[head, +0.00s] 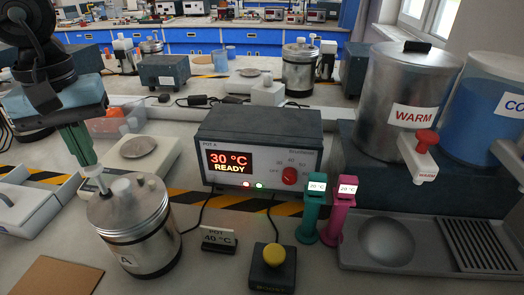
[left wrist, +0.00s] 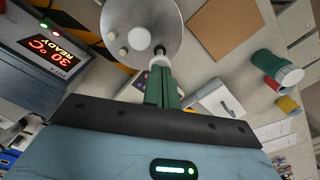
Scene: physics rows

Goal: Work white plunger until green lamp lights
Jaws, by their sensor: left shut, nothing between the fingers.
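The steel pot labelled A (head: 143,240) stands at the front left, its lid also seen in the left wrist view (left wrist: 140,25). The white plunger (head: 94,174) stands up from the lid, its dark rod partly showing in the left wrist view. My left gripper (head: 87,159) is shut, with its green fingertips right above the plunger's white top (left wrist: 158,62), seeming to touch it. The controller box (head: 260,135) reads 30 °C READY. Its green lamp (head: 259,185) and red lamp (head: 246,184) both look bright. My right gripper is out of view.
A sign (head: 219,238) reads POT 40 °C. A yellow button (head: 274,255) is at the front. Green (head: 312,205) and pink (head: 341,205) thermometers stand before the warm tank (head: 400,90). A scale (head: 140,153) sits behind the pot.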

